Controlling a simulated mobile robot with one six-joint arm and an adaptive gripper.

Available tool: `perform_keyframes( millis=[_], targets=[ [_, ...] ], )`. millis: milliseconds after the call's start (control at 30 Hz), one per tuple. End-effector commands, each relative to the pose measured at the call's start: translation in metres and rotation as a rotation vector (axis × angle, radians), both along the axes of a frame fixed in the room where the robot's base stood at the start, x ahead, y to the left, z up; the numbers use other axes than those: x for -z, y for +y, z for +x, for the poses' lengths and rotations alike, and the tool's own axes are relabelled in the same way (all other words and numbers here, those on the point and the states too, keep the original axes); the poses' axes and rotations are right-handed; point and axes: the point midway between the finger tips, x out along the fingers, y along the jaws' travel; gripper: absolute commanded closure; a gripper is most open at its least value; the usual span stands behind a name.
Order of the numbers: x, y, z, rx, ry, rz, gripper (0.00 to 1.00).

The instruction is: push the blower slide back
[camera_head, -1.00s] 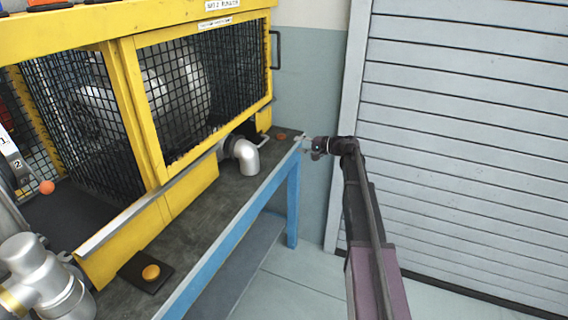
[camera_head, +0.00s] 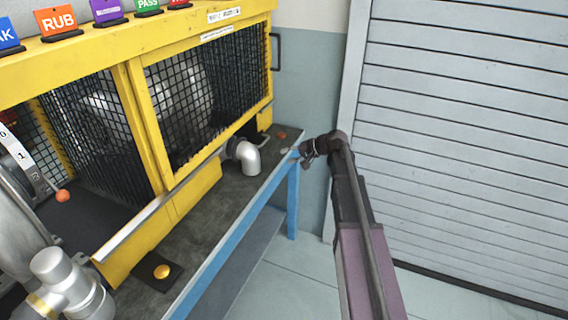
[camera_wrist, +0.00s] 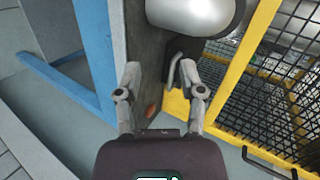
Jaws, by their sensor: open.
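My gripper (camera_head: 297,153) hangs open and empty at the far right end of the bench, beyond the silver elbow pipe. In the wrist view its two fingers (camera_wrist: 158,80) are spread over the bench edge. A thin grey bent handle (camera_wrist: 174,72) on a dark block lies close to the right fingertip; I cannot tell whether they touch. The blower (camera_head: 192,95) is a big silver drum behind black mesh. I cannot tell for certain which part is its slide. A lever with an orange ball (camera_head: 62,196) stands by a numbered scale (camera_head: 14,148) at the left.
The silver elbow pipe (camera_head: 246,156) stands out over the dark bench (camera_head: 205,208), and also shows in the wrist view (camera_wrist: 192,14). A yellow mesh frame (camera_head: 150,125) bounds the back. A yellow button (camera_head: 162,271) sits near the front. A grey shutter (camera_head: 470,130) is at the right.

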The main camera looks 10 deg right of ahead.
Motion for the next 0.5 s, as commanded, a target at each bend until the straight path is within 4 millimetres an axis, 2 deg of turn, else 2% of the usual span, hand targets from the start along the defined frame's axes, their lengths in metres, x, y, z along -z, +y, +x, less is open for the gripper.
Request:
perform_keyframes(
  millis=[33,500],
  targets=[
    [-0.006,0.005,-0.007,-0.009,0.006,-0.016,0.49],
    [-0.021,0.027,-0.054,-0.083,0.059,-0.179,0.49]
  ],
)
